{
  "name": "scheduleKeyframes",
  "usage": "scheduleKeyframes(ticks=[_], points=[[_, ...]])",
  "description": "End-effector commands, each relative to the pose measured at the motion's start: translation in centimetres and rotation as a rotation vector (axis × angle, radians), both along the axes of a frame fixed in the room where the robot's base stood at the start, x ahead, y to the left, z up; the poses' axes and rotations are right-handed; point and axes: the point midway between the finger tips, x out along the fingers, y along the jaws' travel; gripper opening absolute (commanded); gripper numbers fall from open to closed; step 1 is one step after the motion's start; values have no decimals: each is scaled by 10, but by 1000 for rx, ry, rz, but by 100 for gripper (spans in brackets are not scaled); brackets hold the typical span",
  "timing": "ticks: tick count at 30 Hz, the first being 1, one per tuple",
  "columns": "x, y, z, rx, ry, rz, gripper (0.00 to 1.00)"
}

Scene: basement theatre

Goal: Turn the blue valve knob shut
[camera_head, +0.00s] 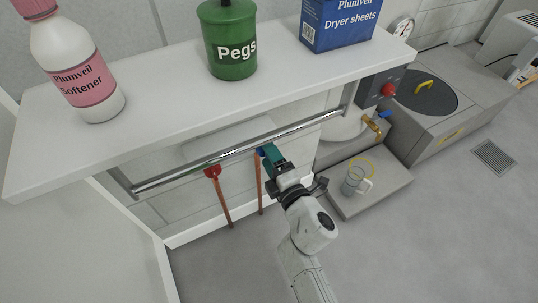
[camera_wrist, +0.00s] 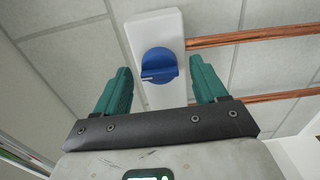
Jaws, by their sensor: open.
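The blue valve knob (camera_wrist: 159,66) is round, with a raised grip bar and a white mark at its left side. It sits on a white plate on the tiled wall in the wrist view. My gripper (camera_wrist: 160,82) is open, with one teal finger on each side of the knob and gaps between them and it. In the head view my gripper (camera_head: 268,152) is under the shelf by the chrome rail, and only a bit of the blue knob (camera_head: 260,151) shows beside the fingers. A red valve knob (camera_head: 212,171) is to the left on another copper pipe.
A chrome rail (camera_head: 235,150) runs below the white shelf (camera_head: 150,95), close above my gripper. The shelf holds a softener bottle (camera_head: 82,75), a green pegs tin (camera_head: 228,45) and a dryer sheets box (camera_head: 338,22). A glass jug (camera_head: 352,182) stands on a low grey step at right.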

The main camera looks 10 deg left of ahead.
Motion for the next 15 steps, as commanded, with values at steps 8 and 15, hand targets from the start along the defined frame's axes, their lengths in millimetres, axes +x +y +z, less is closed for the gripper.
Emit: scheduleKeyframes(ticks=[8, 15], points=[[-42, -29, 2, -1, 4, -2, 71], [-74, -49, 1, -1, 3, -1, 71]])
